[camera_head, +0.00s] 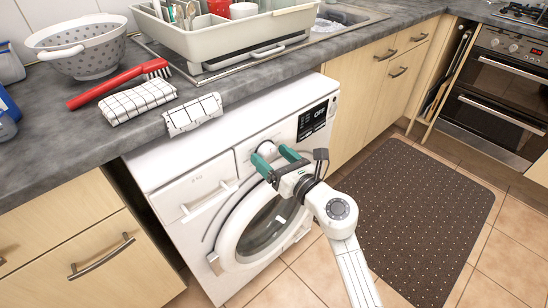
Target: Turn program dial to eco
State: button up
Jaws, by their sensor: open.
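The white washing machine (170,172) stands under the grey worktop. Its round white program dial (267,149) is on the upper front panel and partly hidden by my gripper. The black display (313,120) to the right of the dial reads "OFF". My gripper (271,157) has green fingers spread apart, one on each side of the dial as seen here. I cannot tell whether they touch the dial.
The drawer (190,200) is left of the dial, and the round door (265,225) is below it, behind my arm. A checked cloth (193,114) hangs over the worktop edge above. A dark mat (415,215) lies on the tiled floor at the right.

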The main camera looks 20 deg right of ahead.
jog(key=c, duration=1)
jog(key=shift+r+m+p, duration=0.15)
jog(key=shift+m+p, duration=0.15)
jog(key=shift+p, duration=0.2)
jog(key=m+p, duration=0.1)
jog(key=p, duration=0.1)
jog(key=m+p, duration=0.1)
jog(key=shift+r+m+p, duration=0.2)
jog(key=shift+m+p, duration=0.1)
jog(key=shift+p, duration=0.05)
jog(key=m+p, duration=0.5)
jog(key=p, duration=0.1)
jog(key=shift+d+g, duration=0.15)
jog(key=shift+g, duration=0.15)
jog(key=m+p, duration=0.4)
jog(key=shift+w+d+f+y, duration=0.1)
jog(key=shift+y, duration=0.3)
jog(key=shift+f+m+g+p, duration=0.15)
jog(key=shift+m+p, duration=0.65)
jog(key=shift+m, duration=0.35)
jog(key=shift+f+m+g+p, duration=0.1)
jog(key=shift+m+g+p, duration=0.05)
jog(key=shift+m+p, duration=0.85)
jog(key=shift+m, duration=0.35)
